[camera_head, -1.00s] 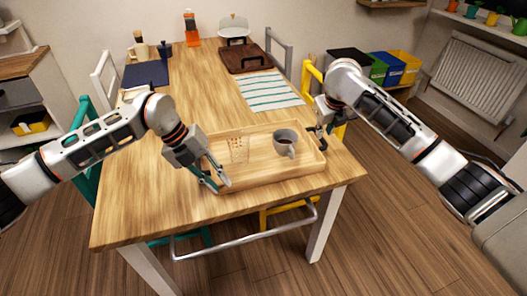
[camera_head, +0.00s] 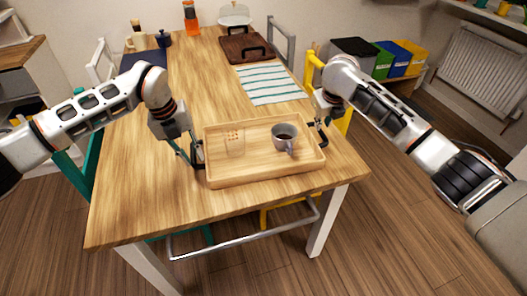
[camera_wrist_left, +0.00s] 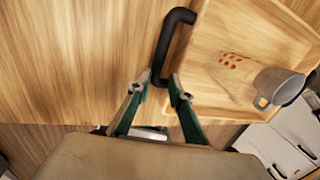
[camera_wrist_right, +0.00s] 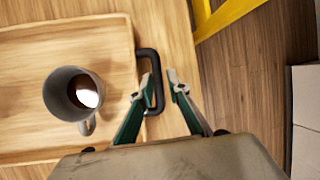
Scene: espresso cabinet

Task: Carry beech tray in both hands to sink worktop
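The beech tray (camera_head: 262,178) lies on the wooden table near its front edge, with a dark handle at each end. A grey mug (camera_head: 284,134) with dark liquid and a clear glass (camera_head: 234,141) with orange dots stand on it. My left gripper (camera_head: 193,160) is at the tray's left end. In the left wrist view its open fingers (camera_wrist_left: 161,78) are on either side of the left handle (camera_wrist_left: 165,45). My right gripper (camera_head: 318,122) is at the right end. In the right wrist view its open fingers (camera_wrist_right: 153,85) straddle the right handle (camera_wrist_right: 150,56). I cannot identify the sink worktop.
A striped cloth (camera_head: 270,83) and a dark brown tray (camera_head: 246,47) lie further back on the table (camera_head: 190,85). A yellow chair (camera_head: 313,68) stands at the right side and a teal chair (camera_head: 78,172) at the left. Coloured bins (camera_head: 392,58) stand at the back right.

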